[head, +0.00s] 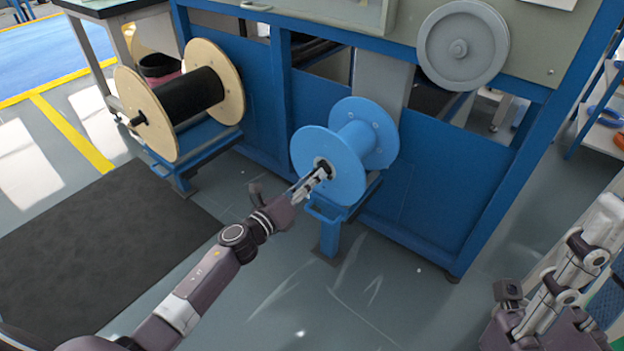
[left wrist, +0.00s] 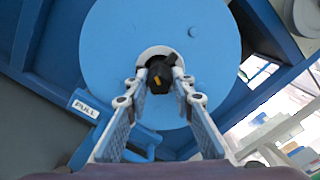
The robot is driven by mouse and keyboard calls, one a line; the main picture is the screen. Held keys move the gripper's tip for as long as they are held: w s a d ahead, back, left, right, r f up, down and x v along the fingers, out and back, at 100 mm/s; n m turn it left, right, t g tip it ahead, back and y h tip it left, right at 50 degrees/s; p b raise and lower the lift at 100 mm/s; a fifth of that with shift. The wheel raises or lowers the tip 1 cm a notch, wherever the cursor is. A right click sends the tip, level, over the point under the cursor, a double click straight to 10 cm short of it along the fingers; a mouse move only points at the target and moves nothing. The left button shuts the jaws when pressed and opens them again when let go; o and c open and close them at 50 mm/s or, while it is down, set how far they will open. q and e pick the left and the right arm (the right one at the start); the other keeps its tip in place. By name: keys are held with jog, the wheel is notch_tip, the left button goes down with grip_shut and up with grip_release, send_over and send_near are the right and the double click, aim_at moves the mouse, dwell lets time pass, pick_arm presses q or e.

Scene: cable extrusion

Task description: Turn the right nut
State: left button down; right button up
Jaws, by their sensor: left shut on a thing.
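The right nut is a small dark piece (left wrist: 158,75) at the hub of the light blue spool (head: 330,155). My left gripper (head: 322,173) reaches the hub from the front. Its two fingers (left wrist: 157,84) close in on both sides of the nut and are shut on it. In the head view the fingers mostly hide the nut. My right gripper (head: 590,245) is at the lower right, far from the spool; its jaw state is unclear.
The blue spool is on a blue stand (head: 328,238) in front of the blue machine frame (head: 440,200). A cream spool with black cable (head: 190,95) stands to the left. A grey wheel (head: 463,45) is above right. A dark mat (head: 105,250) lies left; grey floor is clear in front.

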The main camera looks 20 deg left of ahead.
pick_arm(q)
jog(key=shift+a, duration=0.1)
jog(key=c, duration=1.7)
grip_release()
jog(key=shift+o, duration=0.2)
jog(key=v, duration=1.2)
